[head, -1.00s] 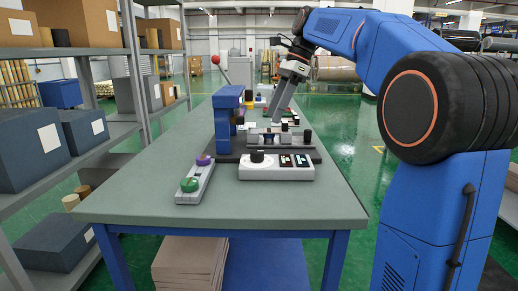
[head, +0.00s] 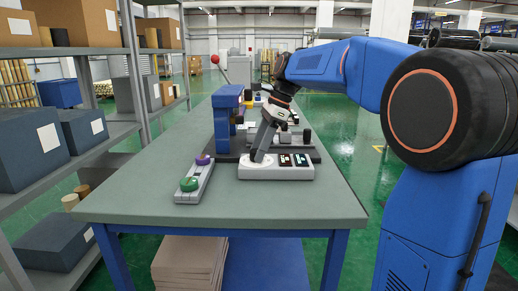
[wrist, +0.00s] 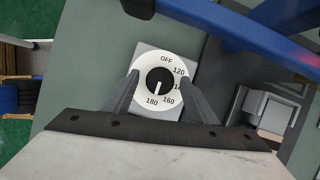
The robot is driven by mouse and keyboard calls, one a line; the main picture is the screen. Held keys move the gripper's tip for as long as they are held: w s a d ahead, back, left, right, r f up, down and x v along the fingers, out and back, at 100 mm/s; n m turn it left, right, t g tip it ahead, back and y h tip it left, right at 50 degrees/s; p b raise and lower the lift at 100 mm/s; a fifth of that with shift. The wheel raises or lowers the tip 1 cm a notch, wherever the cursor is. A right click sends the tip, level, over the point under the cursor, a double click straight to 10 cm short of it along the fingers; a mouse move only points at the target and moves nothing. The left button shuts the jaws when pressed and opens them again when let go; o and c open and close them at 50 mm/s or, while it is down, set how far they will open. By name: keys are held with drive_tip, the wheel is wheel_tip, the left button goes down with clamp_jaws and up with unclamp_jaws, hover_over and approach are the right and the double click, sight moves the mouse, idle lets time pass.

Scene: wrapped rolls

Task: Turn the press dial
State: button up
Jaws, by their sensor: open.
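The press dial (wrist: 160,80) is a round black knob with a white pointer, on a white disc marked OFF, 120, 160 and 180. Its pointer points down in the wrist view, between 160 and 180. It sits on the left end of a white control panel (head: 284,174) on the bench, where my gripper hides the knob in the head view. My gripper (wrist: 158,84) is open, with one finger on each side of the dial.
A blue press frame (head: 226,118) stands behind the panel on a dark base. The green-grey bench top (head: 150,190) is clear at the front left. Shelves (head: 100,135) stand left of the bench.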

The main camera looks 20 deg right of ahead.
drive_tip(key=c, duration=1.1)
drive_tip(key=shift+n, duration=0.3)
drive_tip(key=n+g, duration=0.1)
drive_tip(key=n, duration=0.2)
drive_tip(key=shift+w+g, duration=0.15)
drive_tip(key=shift+g, duration=0.15)
drive_tip(key=shift+w+n+g+h, duration=0.1)
drive_tip(key=shift+n+g+h, duration=0.4)
drive_tip(key=shift+n, duration=1.3)
drive_tip(key=o, duration=1.1)
